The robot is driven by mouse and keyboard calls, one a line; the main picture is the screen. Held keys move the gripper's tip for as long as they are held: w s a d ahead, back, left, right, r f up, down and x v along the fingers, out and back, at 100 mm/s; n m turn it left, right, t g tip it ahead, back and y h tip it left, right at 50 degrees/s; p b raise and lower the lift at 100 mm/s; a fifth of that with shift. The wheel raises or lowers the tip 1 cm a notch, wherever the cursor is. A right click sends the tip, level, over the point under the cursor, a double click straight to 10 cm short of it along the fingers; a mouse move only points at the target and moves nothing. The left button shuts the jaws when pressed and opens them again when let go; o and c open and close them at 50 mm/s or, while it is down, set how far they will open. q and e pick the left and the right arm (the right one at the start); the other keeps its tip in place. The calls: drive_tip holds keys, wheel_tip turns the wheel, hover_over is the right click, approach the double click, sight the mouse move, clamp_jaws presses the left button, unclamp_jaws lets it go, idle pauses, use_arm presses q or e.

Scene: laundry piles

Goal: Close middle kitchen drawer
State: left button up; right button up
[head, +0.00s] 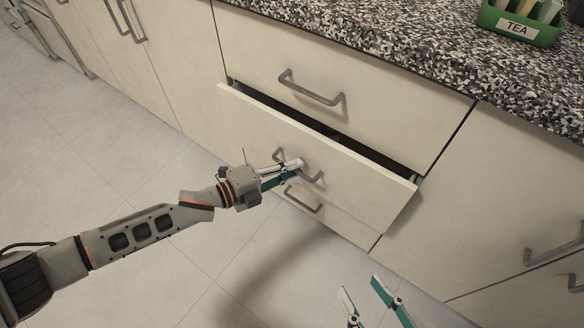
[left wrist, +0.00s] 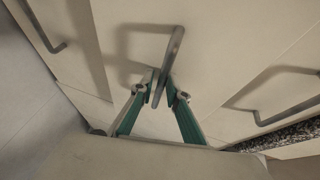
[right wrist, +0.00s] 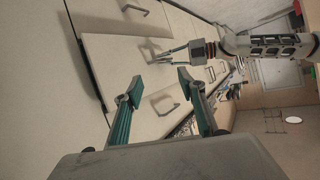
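The middle kitchen drawer (head: 255,115) is pulled partly out, with a dark gap along its top edge. Its grey bar handle (head: 313,177) is on the front and also shows in the left wrist view (left wrist: 177,42). My left gripper (head: 297,169) is at this handle. In the left wrist view its green fingertips (left wrist: 161,88) are closed in on both sides of the bar, shut on it. My right gripper (head: 361,286) is low in front of the cabinets. In the right wrist view (right wrist: 160,82) its fingers are apart with nothing between them.
The drawer above (head: 370,85) and the one below (head: 335,222) look closed. A speckled countertop (head: 400,40) runs above, with a green tea box (head: 545,35) at the back right. The tiled floor (head: 90,180) in front is clear.

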sight(302, 157)
use_arm(q)
drive_tip(key=shift+c, duration=0.3)
clamp_jaws()
use_arm(e)
drive_tip(key=shift+d+f, duration=0.1)
drive_tip(key=shift+f, duration=0.05)
use_arm(q)
drive_tip(key=w+d, duration=0.1)
drive_tip(key=w, duration=0.1)
drive_tip(key=w+d, duration=0.1)
drive_tip(key=shift+w+d+b, duration=0.35)
drive_tip(key=shift+a+r, duration=0.1)
drive_tip(key=shift+r, duration=0.05)
use_arm(e)
drive_tip(key=shift+s+a+f+m, duration=0.1)
drive_tip(key=shift+s+a+m, duration=0.25)
drive_tip(key=shift+a, duration=0.25)
use_arm(q)
drive_tip(key=shift+o, duration=0.3)
unclamp_jaws()
drive_tip(key=shift+w, duration=0.1)
